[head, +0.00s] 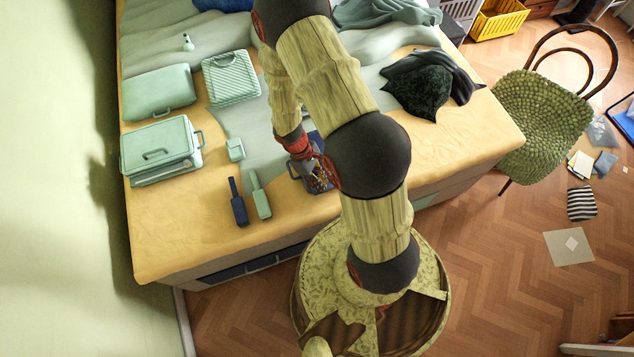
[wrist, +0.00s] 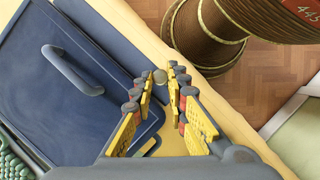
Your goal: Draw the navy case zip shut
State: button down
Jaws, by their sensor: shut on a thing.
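The navy case (wrist: 60,85) lies flat on the bed, and its lid with a raised handle fills the left of the wrist view. In the head view the navy case (head: 296,171) is mostly hidden by my arm and gripper. My gripper (wrist: 162,82) is at the case's edge, its yellow-padded fingers closed around a small roundish zip pull (wrist: 160,76). How far the zip is drawn is hidden by the fingers. In the head view the gripper's fingertips are too small to make out.
Mint cases (head: 160,150), a small mint box (head: 236,149) and two tags, one navy (head: 238,202) and one mint (head: 260,195), lie left of the navy case. A dark garment (head: 420,85) lies to the right. My base stands close to the bed's front edge.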

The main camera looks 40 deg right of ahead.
jog(key=s+d, duration=0.1)
jog(key=d, duration=0.5)
jog(key=s+d+b, duration=0.1)
jog(key=s+d, duration=0.1)
jog(key=d, duration=0.4)
jog(key=s+d, duration=0.2)
jog(key=d, duration=0.5)
jog(key=shift+s, duration=0.1)
jog(key=shift+d, duration=0.1)
jog(key=c, duration=2)
grip_release()
jog(key=shift+r, duration=0.1)
jog(key=v, duration=1.1)
jog(key=shift+r, duration=0.4)
